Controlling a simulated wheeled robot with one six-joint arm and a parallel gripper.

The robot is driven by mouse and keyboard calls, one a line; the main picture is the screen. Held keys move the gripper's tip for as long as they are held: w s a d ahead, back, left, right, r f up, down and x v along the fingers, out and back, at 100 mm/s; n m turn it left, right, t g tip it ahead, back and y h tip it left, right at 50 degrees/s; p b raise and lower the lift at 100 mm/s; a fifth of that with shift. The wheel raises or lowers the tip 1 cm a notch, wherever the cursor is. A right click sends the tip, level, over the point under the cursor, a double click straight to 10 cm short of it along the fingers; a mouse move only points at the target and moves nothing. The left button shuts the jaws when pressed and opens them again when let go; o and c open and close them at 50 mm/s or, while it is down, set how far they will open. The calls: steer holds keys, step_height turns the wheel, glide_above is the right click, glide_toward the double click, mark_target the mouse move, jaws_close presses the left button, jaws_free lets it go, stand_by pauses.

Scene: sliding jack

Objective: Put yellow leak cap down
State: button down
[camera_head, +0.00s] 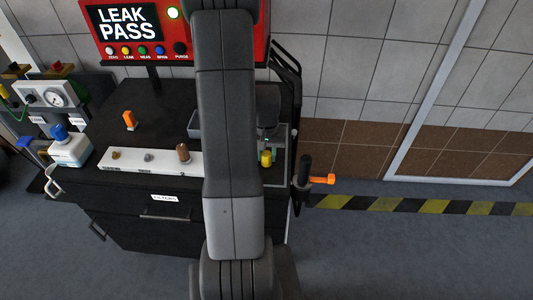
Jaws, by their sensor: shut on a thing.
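The yellow leak cap (266,158) shows as a small yellow piece at the right end of the dark cart top, just right of my arm. My gripper (267,150) points down over this end of the cart and is shut on the cap. The fingertips are small and partly dark against the cart, so their exact grip is hard to see. A small green-teal part shows right beside the cap. I cannot tell whether the cap touches the surface below it. My arm hides the middle of the cart top.
A white strip (133,161) holds several small fittings left of my arm. An orange piece (129,120) stands behind it. A white-and-blue device (70,147) is at the left edge. A red panel (95,42) reads LEAK PASS. An orange-ended handle (321,180) sticks out right.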

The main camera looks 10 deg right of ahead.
mark_target(266, 154)
steer(key=shift+f, duration=0.2)
steer(key=c, duration=1.1)
jaws_free()
steer(key=shift+r, duration=0.1)
step_height(266, 154, up, 12)
steer(key=shift+r, duration=0.15)
step_height(266, 154, down, 12)
steer(key=shift+f, duration=0.1)
steer(key=shift+r, duration=0.65)
